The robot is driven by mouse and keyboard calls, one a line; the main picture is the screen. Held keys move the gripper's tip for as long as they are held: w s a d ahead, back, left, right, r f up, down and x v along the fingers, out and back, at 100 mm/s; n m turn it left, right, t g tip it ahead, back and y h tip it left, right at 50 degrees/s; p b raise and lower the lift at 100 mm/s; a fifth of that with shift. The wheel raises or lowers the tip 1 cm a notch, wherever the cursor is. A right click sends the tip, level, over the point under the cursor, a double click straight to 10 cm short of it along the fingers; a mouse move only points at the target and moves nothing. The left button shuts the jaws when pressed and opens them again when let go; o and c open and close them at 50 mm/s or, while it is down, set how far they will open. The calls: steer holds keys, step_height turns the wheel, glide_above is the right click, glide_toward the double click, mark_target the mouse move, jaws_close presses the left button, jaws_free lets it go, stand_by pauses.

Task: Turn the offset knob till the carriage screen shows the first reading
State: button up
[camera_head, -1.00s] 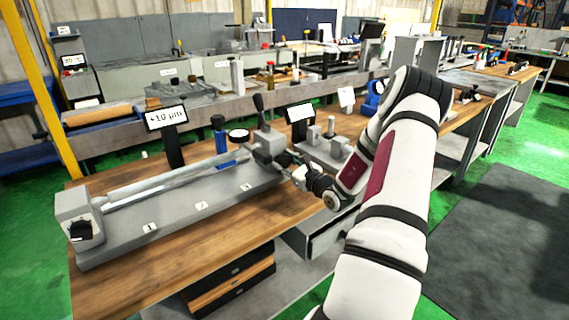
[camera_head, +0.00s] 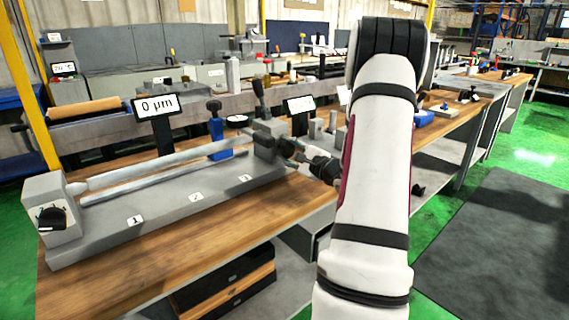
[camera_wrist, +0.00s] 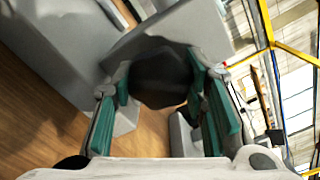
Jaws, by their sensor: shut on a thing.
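A grey grinder bed (camera_head: 165,205) lies along the bench, with a long bar between its left block and the right-hand block (camera_head: 268,150). A screen (camera_head: 155,106) behind the bar reads 0 µm. A second screen (camera_head: 300,104) stands farther right, its text too small to read. My gripper (camera_head: 294,158) is at the right end of the grinder. In the wrist view its green-lined fingers are shut on a dark round knob (camera_wrist: 160,78) on a grey block; in the head view the fingers mostly hide that knob.
A blue post (camera_head: 216,132) and small grey blocks (camera_head: 318,126) stand near the bar's right end. Bare wooden bench top (camera_head: 200,235) runs along the front.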

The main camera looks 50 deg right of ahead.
steer(key=n+b, duration=0.5)
steer(key=b, duration=0.5)
steer(key=shift+f+b, duration=0.2)
steer(key=shift+b, duration=0.15)
steer(key=n+b, duration=0.1)
steer(key=b, duration=0.2)
steer(key=shift+r+n, duration=0.1)
steer(key=shift+n, duration=0.3)
steer(key=shift+r+n+b, duration=0.15)
steer(key=shift+n+b, duration=0.15)
steer(key=shift+b, duration=0.5)
steer(key=o, duration=1.2)
steer(key=v, duration=1.2)
